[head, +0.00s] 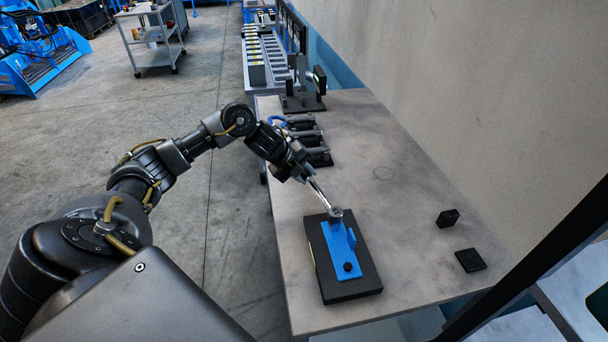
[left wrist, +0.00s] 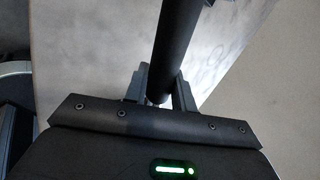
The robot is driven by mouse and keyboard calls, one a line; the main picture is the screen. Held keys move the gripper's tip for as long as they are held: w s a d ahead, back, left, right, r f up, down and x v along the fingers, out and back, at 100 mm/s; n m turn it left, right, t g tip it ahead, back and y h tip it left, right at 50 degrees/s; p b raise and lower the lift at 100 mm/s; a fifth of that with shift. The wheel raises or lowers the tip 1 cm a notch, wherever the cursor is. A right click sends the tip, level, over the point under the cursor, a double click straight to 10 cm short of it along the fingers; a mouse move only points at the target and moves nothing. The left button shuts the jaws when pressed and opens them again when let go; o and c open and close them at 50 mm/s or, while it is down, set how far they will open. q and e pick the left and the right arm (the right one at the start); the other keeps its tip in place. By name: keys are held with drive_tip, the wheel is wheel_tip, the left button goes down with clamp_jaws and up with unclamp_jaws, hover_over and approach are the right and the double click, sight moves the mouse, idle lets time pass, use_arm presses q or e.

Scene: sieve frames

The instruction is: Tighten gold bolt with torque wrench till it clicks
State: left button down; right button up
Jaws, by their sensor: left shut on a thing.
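My left gripper (head: 299,172) is shut on the torque wrench (head: 320,191), which has a silver shaft and a round head. The wrench reaches down and right to the far end of a blue fixture (head: 339,250) on a black base block (head: 366,277). The wrench head sits over that end, and the gold bolt cannot be made out there. A black bolt or knob (head: 347,267) stands at the near end of the fixture. In the left wrist view the wrench's dark handle (left wrist: 176,55) runs up from between the gripper fingers (left wrist: 158,92). My right gripper is not in view.
The table (head: 410,195) is clear to the right of the fixture, apart from a small black block (head: 447,218) and a flat black square (head: 470,260). Dark holders (head: 305,125) line its left edge, with a black stand (head: 303,102) behind. A wall rises along the right.

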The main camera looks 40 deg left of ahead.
use_arm(q)
drive_tip(key=shift+w+d+m, duration=0.3)
drive_tip(key=shift+w+m, duration=0.1)
drive_tip(key=shift+w, duration=0.15)
drive_tip(key=shift+w+d+h+b, duration=0.1)
drive_tip(key=shift+h+b, duration=0.2)
drive_tip(key=shift+w+d+m+g, duration=0.3)
drive_tip(key=shift+w+m, duration=0.2)
idle(0.4)
drive_tip(key=shift+s+a+n+p, duration=0.35)
drive_tip(key=shift+s+a+n, duration=0.15)
drive_tip(key=shift+s, duration=0.15)
drive_tip(key=shift+s+a+r+n+p, duration=0.15)
drive_tip(key=shift+s+a+n+p, duration=0.1)
drive_tip(key=shift+s+n+p, duration=0.25)
drive_tip(key=shift+s+y, duration=0.15)
drive_tip(key=shift+y, duration=0.25)
